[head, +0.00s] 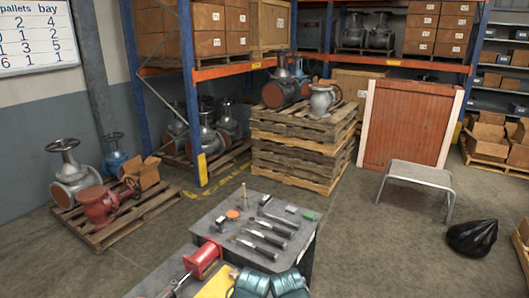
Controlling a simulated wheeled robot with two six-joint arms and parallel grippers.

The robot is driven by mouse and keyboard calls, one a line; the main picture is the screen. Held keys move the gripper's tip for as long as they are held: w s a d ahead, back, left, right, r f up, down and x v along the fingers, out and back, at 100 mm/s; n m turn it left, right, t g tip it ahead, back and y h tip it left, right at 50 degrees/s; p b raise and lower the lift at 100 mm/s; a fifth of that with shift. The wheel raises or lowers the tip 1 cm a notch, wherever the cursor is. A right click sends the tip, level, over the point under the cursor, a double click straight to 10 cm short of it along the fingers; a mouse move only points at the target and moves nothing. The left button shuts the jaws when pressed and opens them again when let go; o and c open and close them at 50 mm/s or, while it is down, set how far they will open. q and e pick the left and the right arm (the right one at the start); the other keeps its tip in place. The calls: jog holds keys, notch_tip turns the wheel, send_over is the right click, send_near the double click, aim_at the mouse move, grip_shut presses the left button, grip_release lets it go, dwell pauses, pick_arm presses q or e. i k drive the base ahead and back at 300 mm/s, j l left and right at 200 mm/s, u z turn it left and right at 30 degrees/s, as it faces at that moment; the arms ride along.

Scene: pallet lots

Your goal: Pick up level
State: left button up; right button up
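A grey worktable (298,238) stands in front of me with several small tools on it. Long dark-handled tools (264,236) lie side by side across its top, and a slim grey bar-like tool (278,218) lies behind them. I cannot tell for sure which item is the level. A yellow flat item (216,285) shows at the near edge, partly cut off by the picture's bottom and partly hidden by teal objects. I can make out neither of my grippers in the head view.
A red spool-like part (203,259) and teal rounded objects (252,281) crowd the near edge. A pallet with valves (103,203) stands left, a pallet stack (300,145) behind. A grey step stool (420,174) and black bag (473,237) stand right. Floor between is clear.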

aim_at(263, 203)
jog(key=i, duration=0.1)
jog(key=l, duration=0.25)
jog(key=i+l, duration=0.2)
jog(key=i+l+u, duration=0.15)
jog(key=l, duration=0.3)
jog(key=i+l, duration=0.2)
jog(key=i+l+u, duration=0.1)
jog(key=l, duration=0.35)
jog(key=i+l+u, duration=0.1)
jog(key=l, duration=0.25)
jog(key=i+l, duration=0.25)
jog(key=l, duration=0.15)
jog(key=i+l+u, duration=0.3)
jog(key=i+l, duration=0.6)
jog(key=l, duration=0.15)
jog(key=i+u, duration=0.15)
jog(key=i, duration=0.6)
